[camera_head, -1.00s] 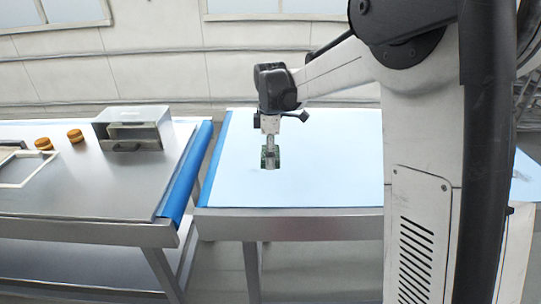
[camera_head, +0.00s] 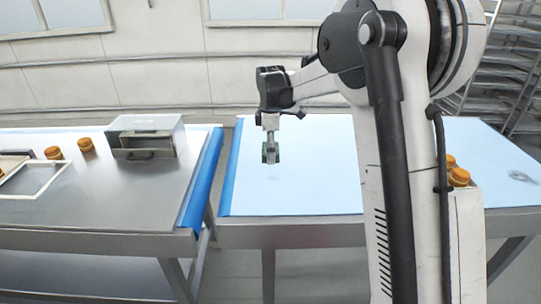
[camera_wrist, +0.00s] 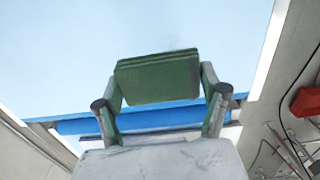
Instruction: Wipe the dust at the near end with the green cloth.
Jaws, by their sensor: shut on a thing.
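My gripper (camera_head: 270,156) is shut on the green cloth (camera_wrist: 157,78), a folded pad held between both fingers in the wrist view. In the head view the gripper hangs over the left part of the light blue table top (camera_head: 310,185); the cloth seems clear of the surface, though the gap is hard to judge. A grey dust smudge (camera_head: 522,176) lies on the table's right part, well apart from the cloth. My arm hides the middle of the table, and whatever dust may lie there.
A steel table (camera_head: 130,205) at left, across a gap, bears a metal box (camera_head: 146,140), a white frame (camera_head: 60,180) and brown rounds (camera_head: 86,144). More rounds (camera_head: 459,177) show just right of my arm. A rack (camera_head: 515,80) stands behind at right.

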